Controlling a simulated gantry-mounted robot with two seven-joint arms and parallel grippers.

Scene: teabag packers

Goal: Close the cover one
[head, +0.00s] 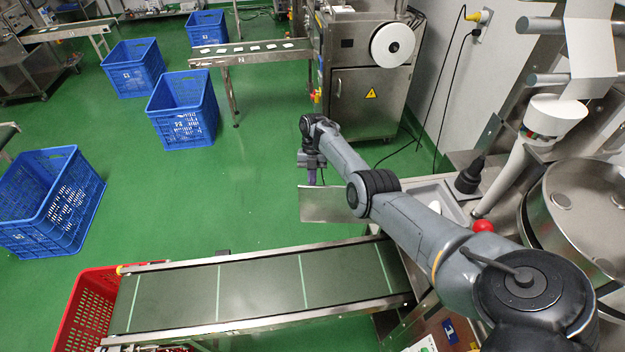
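My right arm reaches in from the lower right, and its gripper (312,172) points down at the far end. The gripper is small and partly dark, so I cannot tell whether it is open or shut. A flat bare-metal panel (326,205), which may be the cover, stands tilted just below the gripper, beside the machine. I cannot tell whether the fingers touch it. My arm hides its right end. A round metal lid (572,215) sits on the machine at the right. My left gripper is not in view.
A green conveyor belt (260,288) runs below the panel to a red crate (95,312). A red knob (483,226) sits by my arm. Blue crates (50,205) and another packing machine (365,90) stand on the green floor behind. The floor left of the panel is clear.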

